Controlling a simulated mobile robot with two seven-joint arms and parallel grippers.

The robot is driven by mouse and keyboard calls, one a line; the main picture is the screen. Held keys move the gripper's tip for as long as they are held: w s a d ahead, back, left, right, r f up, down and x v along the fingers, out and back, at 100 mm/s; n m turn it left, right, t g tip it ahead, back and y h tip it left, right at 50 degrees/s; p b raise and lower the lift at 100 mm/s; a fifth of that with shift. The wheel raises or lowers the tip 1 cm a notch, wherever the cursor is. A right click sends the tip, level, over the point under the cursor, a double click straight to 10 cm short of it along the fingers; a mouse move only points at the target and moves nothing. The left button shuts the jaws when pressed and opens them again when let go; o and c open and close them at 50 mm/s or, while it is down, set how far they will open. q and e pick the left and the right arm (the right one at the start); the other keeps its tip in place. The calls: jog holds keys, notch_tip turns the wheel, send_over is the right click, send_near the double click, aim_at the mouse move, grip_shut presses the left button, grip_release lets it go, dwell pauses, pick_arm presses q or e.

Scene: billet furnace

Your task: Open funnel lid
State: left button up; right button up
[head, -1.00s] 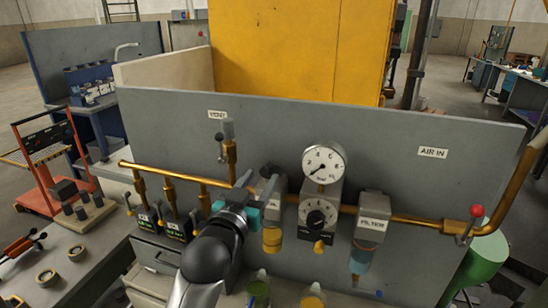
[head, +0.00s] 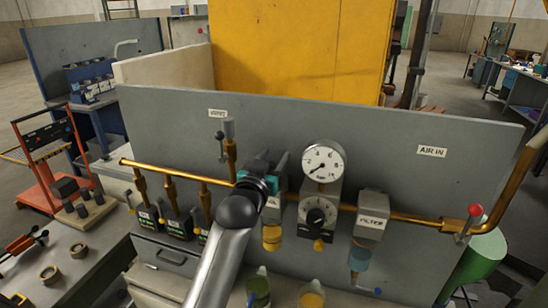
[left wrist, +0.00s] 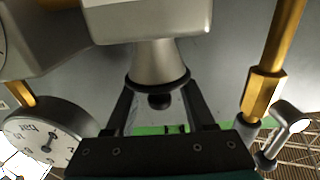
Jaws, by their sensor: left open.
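The funnel (left wrist: 157,60) shows in the left wrist view as a grey cone flaring out from a grey block. A dark round lid (left wrist: 158,84) with a small black knob sits across its wide end. My left gripper (left wrist: 159,95) is open, with one finger on each side of the lid and knob; I cannot tell whether they touch it. In the head view my left gripper (head: 261,172) is at the grey lubricator unit (head: 281,160) on the brass pipe, and it hides the funnel and lid. My right gripper is not in view.
Close to the right are the pressure gauge (head: 323,163), the regulator (head: 318,215) and the filter (head: 371,226). The vent valve (head: 230,150) stands to the left. The grey panel (head: 420,185) is just behind. Two jars (head: 311,297) stand below.

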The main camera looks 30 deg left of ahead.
pick_arm(q)
grip_shut()
dwell(0.3)
dwell(0.3)
